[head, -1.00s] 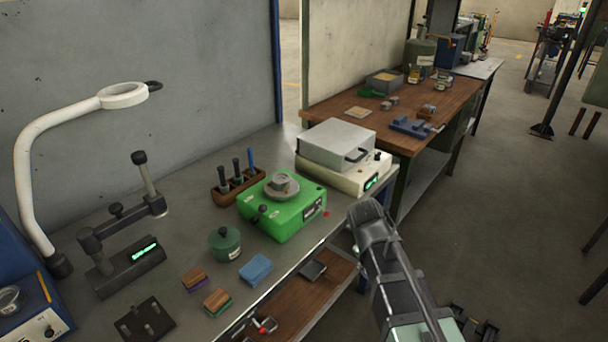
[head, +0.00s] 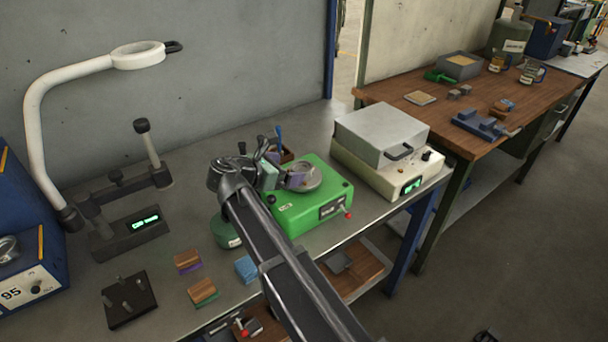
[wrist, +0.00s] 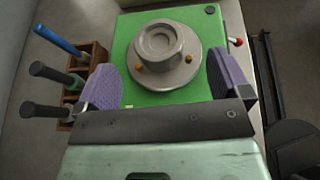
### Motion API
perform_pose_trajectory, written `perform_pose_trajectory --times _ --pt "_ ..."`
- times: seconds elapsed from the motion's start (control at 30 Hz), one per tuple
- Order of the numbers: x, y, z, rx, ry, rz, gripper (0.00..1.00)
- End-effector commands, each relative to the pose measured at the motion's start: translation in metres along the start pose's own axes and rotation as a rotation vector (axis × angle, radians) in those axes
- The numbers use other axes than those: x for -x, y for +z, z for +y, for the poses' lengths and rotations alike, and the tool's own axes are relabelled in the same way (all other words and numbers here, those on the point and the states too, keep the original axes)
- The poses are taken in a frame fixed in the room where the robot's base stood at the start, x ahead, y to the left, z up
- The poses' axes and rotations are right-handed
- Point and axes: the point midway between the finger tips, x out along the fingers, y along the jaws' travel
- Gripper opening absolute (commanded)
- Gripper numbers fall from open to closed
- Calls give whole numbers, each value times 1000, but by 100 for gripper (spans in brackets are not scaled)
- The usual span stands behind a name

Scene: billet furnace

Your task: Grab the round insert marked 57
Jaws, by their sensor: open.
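A round grey stepped piece with a hollow top (wrist: 158,43) sits on a grey disc (wrist: 178,77) on top of the green machine (wrist: 122,50). No number 57 can be read on it, so I cannot tell if it is the marked insert. In the head view my arm partly hides the disc (head: 312,184) and the green machine (head: 300,213). My gripper (wrist: 166,85) is open, its purple pads wide apart at the near left and near right of the disc. It also shows over the machine in the head view (head: 283,178). Nothing is between the pads.
A wooden rack (wrist: 92,55) with upright-handled tools stands left of the machine. A grey-lidded box (head: 380,135) stands to its right. A green canister (head: 222,232), partly hidden, and small brushes (head: 203,292) lie nearer. A lamp (head: 40,130) arches at left.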

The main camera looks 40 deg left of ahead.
Motion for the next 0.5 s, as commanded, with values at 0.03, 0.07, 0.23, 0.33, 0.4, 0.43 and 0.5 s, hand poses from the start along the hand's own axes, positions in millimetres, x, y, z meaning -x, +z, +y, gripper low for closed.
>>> perform_pose_trajectory --times 0.03,0.07,0.23,0.33,0.4,0.43,0.5 --pt "-6 -2 0 -1 0 0 95" --pt "-7 -1 0 0 1 0 95" --pt "-17 -3 1 -1 0 1 95" --pt "-36 -6 3 -1 -2 1 95" --pt "-50 -6 3 -1 -2 1 95" --pt "-54 -6 2 -1 -2 1 95" --pt "-59 -4 3 -1 0 1 95"
